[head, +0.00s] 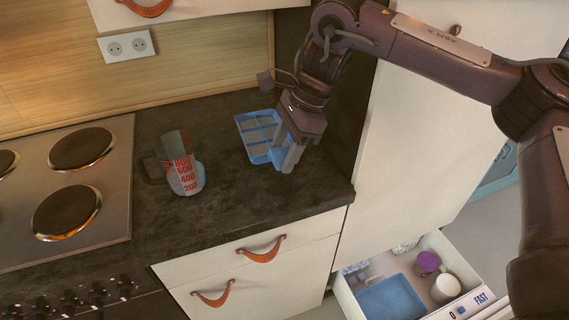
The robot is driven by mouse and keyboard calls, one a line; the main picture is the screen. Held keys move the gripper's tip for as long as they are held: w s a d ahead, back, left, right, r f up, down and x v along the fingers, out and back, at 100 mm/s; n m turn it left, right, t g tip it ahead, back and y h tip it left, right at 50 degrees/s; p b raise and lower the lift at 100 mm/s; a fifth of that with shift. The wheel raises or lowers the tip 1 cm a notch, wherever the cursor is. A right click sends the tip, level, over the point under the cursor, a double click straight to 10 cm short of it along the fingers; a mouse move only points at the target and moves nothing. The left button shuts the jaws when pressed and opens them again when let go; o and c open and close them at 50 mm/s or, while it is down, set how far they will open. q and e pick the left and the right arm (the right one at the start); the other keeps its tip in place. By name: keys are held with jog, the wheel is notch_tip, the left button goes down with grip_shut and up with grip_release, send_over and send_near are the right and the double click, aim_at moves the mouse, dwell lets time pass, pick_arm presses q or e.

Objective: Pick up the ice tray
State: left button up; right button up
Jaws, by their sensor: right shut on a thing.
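The blue ice tray (258,127) lies on the dark countertop near the back right corner, beside the tall white cabinet. Its compartments face up. My right gripper (288,158) points down over the tray's right end and is shut on it, covering part of that end. The tray looks level on the counter or very near it; whether there is a gap below it cannot be told. My left gripper is not in view.
A measuring cup (184,163) with red numbers stands left of the tray. A cooktop (70,190) is farther left. An open drawer (440,245) at lower right holds a blue tray and cups. The counter front is clear.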

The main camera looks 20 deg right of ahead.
notch_tip(320, 180, up, 12)
jog(key=p, duration=0.3)
jog(key=shift+f, duration=0.15)
dwell(0.4)
